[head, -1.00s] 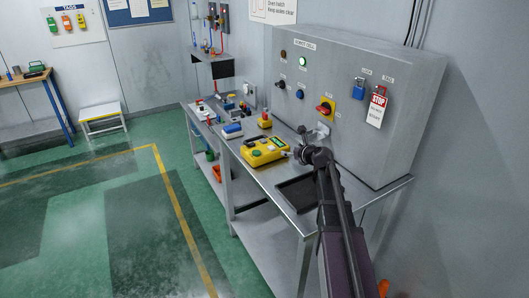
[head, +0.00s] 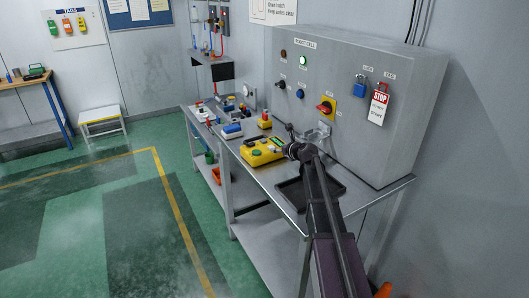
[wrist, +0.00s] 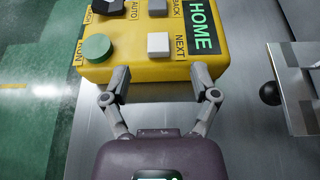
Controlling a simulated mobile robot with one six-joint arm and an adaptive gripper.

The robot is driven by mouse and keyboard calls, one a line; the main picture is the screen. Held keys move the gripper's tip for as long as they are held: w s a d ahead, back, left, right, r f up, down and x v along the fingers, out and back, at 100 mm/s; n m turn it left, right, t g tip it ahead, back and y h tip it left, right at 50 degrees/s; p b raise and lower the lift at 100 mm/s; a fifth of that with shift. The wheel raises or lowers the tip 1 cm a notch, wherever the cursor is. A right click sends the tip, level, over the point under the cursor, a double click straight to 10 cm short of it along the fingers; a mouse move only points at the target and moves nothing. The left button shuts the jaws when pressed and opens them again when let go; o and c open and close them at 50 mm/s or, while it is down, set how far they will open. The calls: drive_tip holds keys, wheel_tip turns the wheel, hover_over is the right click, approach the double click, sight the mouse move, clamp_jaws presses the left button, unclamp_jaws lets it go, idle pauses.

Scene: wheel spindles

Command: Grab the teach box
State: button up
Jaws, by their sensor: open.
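The teach box is a yellow box (head: 258,152) lying on the metal bench, with a green button and a green screen. In the wrist view the teach box (wrist: 150,72) fills the top, with a green HOME screen, a round green button and grey and white keys. My gripper (wrist: 162,82) is open, its two fingers spread at the near edge of the box. The fingertips overlap that edge in the picture; I cannot tell whether they touch it. In the head view my gripper (head: 287,150) is at the box's right end, its fingers too small to make out.
A grey control cabinet (head: 350,110) with a red-yellow switch, blue padlock and STOP tag stands behind the bench (head: 285,205). A dark tray (head: 310,190) lies right of the box. A small yellow and red box (head: 265,121) and a blue-white item (head: 232,131) are close behind it.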

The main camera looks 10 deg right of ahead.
sight(262, 148)
drive_tip(key=shift+b+x, duration=1.05)
drive_tip(key=shift+x, duration=1.55)
drive_tip(key=shift+a+f, duration=0.1)
drive_tip(key=shift+a, duration=0.05)
